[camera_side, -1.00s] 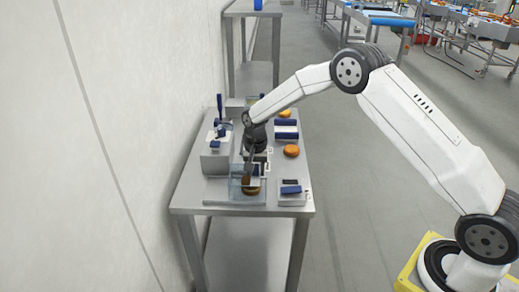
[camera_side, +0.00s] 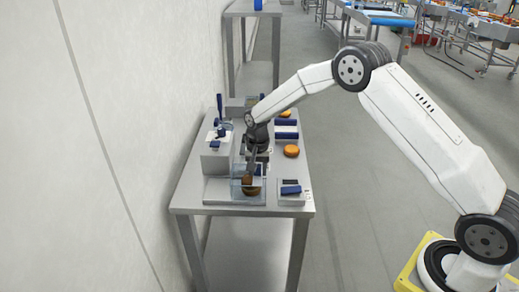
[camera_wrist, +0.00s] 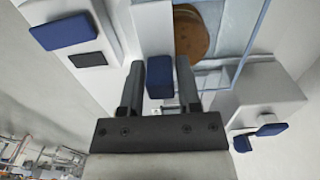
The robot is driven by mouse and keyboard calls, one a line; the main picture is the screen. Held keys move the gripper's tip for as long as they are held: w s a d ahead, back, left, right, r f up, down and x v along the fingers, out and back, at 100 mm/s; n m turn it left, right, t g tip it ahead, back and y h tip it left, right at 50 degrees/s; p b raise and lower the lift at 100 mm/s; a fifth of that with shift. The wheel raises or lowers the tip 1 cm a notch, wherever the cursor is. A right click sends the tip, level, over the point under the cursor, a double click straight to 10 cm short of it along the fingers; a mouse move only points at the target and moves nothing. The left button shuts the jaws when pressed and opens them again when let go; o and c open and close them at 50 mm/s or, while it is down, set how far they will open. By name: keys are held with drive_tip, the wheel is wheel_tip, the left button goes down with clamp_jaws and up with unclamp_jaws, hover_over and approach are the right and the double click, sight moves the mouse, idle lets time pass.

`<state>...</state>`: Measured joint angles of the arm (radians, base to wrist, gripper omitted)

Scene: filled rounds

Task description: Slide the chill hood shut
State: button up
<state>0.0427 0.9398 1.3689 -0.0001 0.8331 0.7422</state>
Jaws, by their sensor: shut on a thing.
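The chill hood (camera_side: 236,183) is a clear box near the front end of the steel table in the side view. A brown round (camera_side: 252,191) shows at it. In the wrist view the hood is a clear panel with a blue edge (camera_wrist: 245,45), and the brown round (camera_wrist: 191,35) shows beside it. My gripper (camera_wrist: 160,80) is shut on a dark blue handle (camera_wrist: 159,70), which sits between its two fingers. In the side view my arm hides much of the handle and the far part of the hood.
A white unit with a blue block (camera_side: 291,190) stands right of the hood. A grey box (camera_side: 216,160) with blue parts stands at left, by the wall. An orange round (camera_side: 291,151) lies on the table (camera_side: 185,200) further back. The table's front edge is close to the hood.

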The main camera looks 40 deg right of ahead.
drive_tip(key=shift+s+d, duration=0.3)
drive_tip(key=shift+d, duration=0.05)
idle(0.8)
drive_tip(key=o, duration=1.2)
drive_tip(key=shift+r, duration=0.1)
drive_tip(key=shift+r, duration=3.4)
drive_tip(key=shift+s, duration=0.1)
